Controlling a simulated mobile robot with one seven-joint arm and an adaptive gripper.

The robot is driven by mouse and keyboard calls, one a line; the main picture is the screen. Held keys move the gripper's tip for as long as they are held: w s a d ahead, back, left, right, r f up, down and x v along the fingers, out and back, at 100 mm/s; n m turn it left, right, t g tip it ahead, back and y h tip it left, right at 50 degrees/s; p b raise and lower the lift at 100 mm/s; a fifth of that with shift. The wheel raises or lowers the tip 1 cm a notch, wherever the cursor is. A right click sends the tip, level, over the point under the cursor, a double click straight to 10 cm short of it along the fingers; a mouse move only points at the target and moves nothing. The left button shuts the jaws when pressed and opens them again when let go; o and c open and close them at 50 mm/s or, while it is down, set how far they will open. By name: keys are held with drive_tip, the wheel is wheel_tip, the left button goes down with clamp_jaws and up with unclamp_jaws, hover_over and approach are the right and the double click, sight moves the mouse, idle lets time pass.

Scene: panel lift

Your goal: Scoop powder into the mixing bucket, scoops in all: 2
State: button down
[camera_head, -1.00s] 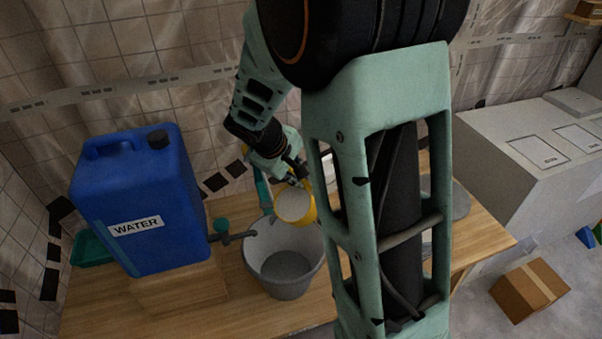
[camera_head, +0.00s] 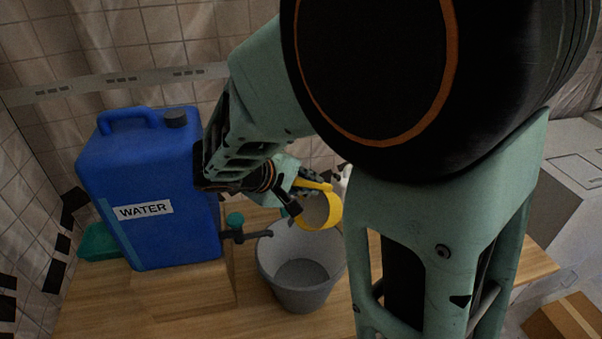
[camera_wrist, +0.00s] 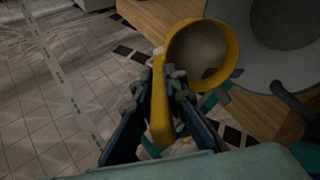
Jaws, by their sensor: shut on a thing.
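My gripper (camera_head: 312,186) is shut on the handle of a yellow scoop (camera_head: 334,212). The scoop hangs above the back right rim of the grey mixing bucket (camera_head: 272,262) and looks tilted. In the wrist view the scoop (camera_wrist: 234,55) points away from my gripper (camera_wrist: 160,92), beside the bucket's rim (camera_wrist: 222,78). The inside of the scoop looks grey-brown with a dark patch; how much powder it holds I cannot tell. The bucket stands upright on the wooden table and its floor looks plain grey. No powder container shows clearly.
A blue water canister (camera_head: 150,190) stands left of the bucket on a wooden block (camera_head: 185,292), its tap (camera_head: 240,234) reaching towards the bucket rim. A green tray (camera_head: 100,242) lies behind it. A cardboard box (camera_head: 565,322) is at lower right. My arm hides the table's right part.

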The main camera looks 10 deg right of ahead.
drive_tip(key=s+a+f+t+h+b, duration=0.5)
drive_tip(key=a+h+b, duration=0.3)
drive_tip(key=b, duration=1.6)
drive_tip(key=shift+s+a+f+t+h, duration=0.2)
drive_tip(key=shift+s+t+h, duration=0.1)
drive_tip(key=shift+s+t, duration=0.25)
drive_tip(key=shift+w+r, duration=0.1)
drive_tip(key=shift+r, duration=0.05)
idle(0.3)
